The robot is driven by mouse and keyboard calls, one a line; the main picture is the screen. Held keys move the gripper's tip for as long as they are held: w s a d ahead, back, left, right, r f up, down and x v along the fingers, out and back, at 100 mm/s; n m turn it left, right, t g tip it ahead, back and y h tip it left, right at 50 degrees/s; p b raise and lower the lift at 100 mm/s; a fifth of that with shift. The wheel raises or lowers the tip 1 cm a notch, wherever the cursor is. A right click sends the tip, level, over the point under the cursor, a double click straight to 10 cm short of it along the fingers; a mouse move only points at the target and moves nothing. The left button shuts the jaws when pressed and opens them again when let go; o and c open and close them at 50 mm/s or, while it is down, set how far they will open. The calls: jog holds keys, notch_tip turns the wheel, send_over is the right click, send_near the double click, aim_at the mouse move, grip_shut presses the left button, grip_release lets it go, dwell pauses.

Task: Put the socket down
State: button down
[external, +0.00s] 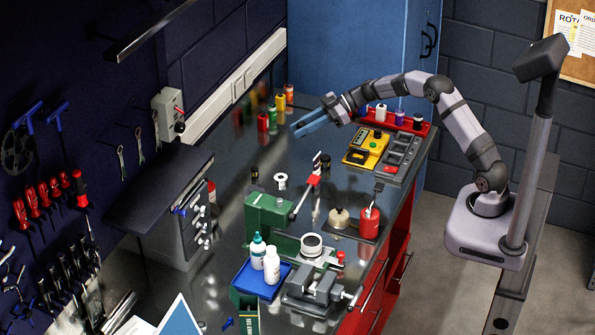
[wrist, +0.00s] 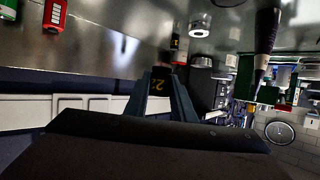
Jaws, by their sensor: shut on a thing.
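The socket (wrist: 158,86) is a dark piece with yellow figures on it, between the fingers in the wrist view. My gripper (wrist: 161,78) is shut on it. In the external view my gripper (external: 304,126) is held above the back part of the metal bench (external: 225,262), its blue fingers pointing left. I cannot make out the socket in that view. How high it is above the bench top is hard to tell.
Several small coloured bottles (external: 272,117) stand at the back of the bench. A yellow-and-black case (external: 365,147) and a red tray (external: 408,127) are on the right. A green tool (external: 268,212), white roll (external: 280,181) and vise (external: 312,290) are nearer. Bare metal lies below my gripper.

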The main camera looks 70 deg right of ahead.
notch_tip(320, 180, up, 4)
jog(key=m+t+h+b, duration=0.1)
jog(key=m+h+b, duration=0.1)
jog(key=b, duration=0.2)
send_over(269, 161)
jog(key=shift+d+f, duration=0.15)
jog(key=shift+f, duration=7.2)
jog(key=c, duration=1.5)
grip_release()
jog(key=shift+f, duration=0.15)
jog(key=shift+r, duration=0.2)
jog(key=b+v, duration=0.1)
jog(key=v, duration=0.5)
jog(key=b+v, duration=0.1)
jog(key=v, duration=0.5)
jog(key=shift+d+f, duration=0.15)
jog(key=shift+f, duration=0.05)
